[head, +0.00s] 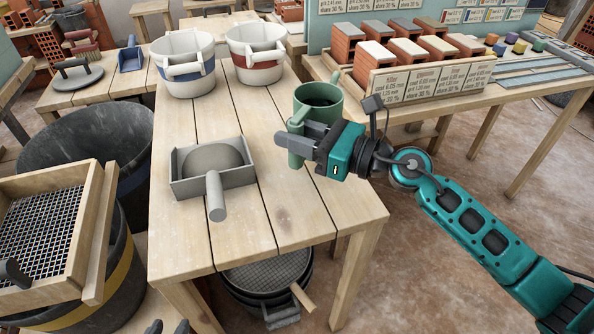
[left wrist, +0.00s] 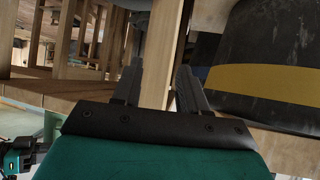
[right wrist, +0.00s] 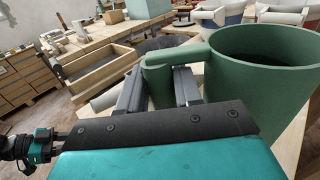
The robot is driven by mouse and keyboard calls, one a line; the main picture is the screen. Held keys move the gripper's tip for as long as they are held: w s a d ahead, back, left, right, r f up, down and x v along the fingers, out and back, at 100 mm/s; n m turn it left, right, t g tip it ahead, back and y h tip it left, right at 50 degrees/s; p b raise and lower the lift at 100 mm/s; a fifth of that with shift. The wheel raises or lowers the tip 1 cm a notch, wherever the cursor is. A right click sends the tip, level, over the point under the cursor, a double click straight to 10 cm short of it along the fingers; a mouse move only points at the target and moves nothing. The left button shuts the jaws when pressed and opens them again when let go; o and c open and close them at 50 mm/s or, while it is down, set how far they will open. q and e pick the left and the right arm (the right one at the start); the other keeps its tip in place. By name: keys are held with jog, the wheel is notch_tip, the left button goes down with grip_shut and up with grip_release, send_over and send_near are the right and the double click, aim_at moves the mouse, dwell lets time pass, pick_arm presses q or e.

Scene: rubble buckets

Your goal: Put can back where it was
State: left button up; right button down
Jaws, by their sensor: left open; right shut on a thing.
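The green can (head: 333,111) has an open round top and a handle on its left side. It is upright at the right edge of the wooden table (head: 276,215). My right gripper (head: 296,140) is shut on its handle. In the right wrist view the handle (right wrist: 158,82) is between the fingers and the can body (right wrist: 262,95) is to the right. The can's base is hidden, so I cannot tell whether it touches the table. My left gripper (head: 168,327) is low at the bottom edge; its fingers (left wrist: 158,85) are apart and empty.
A grey dustpan-like scoop (head: 212,168) lies mid-table. Two white buckets, one with a blue band (head: 184,76) and one with a red band (head: 257,66), stand at the back. A framed sieve (head: 45,225) sits left on a black barrel (head: 120,285). Bare tabletop lies between scoop and can.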

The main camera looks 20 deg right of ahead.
aim_at(303, 163)
jog(key=shift+f, duration=0.7)
notch_tip(303, 163, down, 4)
jog(key=shift+r+b, duration=0.25)
jog(key=shift+b, duration=0.8)
jog(key=shift+f, duration=0.35)
jog(key=shift+f+b, duration=0.2)
jog(key=shift+b, duration=0.1)
jog(key=c, duration=0.8)
grip_release()
pick_arm(q)
jog(key=shift+w+d+f, duration=0.2)
jog(key=shift+w+d, duration=0.3)
jog(key=shift+w, duration=0.2)
